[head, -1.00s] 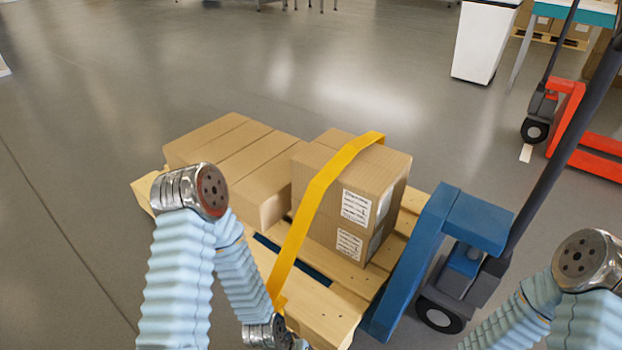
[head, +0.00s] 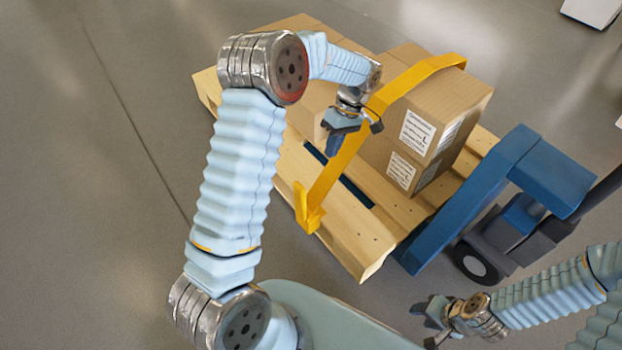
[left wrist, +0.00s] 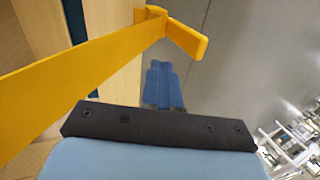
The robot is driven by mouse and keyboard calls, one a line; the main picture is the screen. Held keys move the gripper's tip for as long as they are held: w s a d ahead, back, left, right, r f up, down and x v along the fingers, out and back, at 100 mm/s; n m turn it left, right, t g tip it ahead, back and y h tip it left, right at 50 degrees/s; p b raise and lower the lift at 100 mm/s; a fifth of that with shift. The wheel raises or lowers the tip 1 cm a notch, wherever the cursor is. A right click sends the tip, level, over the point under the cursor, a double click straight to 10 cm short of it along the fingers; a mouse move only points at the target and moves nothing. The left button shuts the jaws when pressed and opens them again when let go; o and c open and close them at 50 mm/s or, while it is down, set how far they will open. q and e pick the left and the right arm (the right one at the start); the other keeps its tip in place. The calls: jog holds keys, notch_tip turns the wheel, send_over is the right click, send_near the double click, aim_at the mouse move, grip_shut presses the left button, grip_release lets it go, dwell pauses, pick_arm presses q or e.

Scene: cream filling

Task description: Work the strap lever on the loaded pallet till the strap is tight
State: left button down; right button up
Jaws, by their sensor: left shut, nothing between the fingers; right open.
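A yellow strap (head: 415,82) runs over the cardboard boxes (head: 398,165) and down to the near edge of the wooden pallet (head: 347,250). At its lower end is a yellow lever (head: 308,212), with an arm standing out from the strap. The lever also shows in the left wrist view (left wrist: 186,40), near the top, beyond my fingers. My left gripper (head: 335,142) is shut and empty, above the pallet beside the strap and up from the lever; its blue fingertips show in the left wrist view (left wrist: 162,75). My right gripper (head: 428,320) is open and empty, low in front of the pallet.
A blue pallet jack (head: 480,195) stands at the pallet's right side, with a dark wheel (head: 476,263) near my right arm. The grey floor (head: 120,150) to the left of the pallet is clear. A white object (head: 592,10) stands at the far right.

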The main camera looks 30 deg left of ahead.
pick_arm(q)
jog(key=shift+w+a+r+n, duration=0.1)
jog(key=shift+a+r+n, duration=0.2)
jog(key=shift+r, duration=0.25)
jog(key=shift+d, duration=0.1)
send_near(300, 202)
jog(key=shift+w+a+f, duration=0.55)
jog(key=shift+a+f, duration=0.1)
jog(key=shift+f, duration=1.4)
jog(key=shift+b, duration=0.45)
jog(key=shift+s+a, duration=0.1)
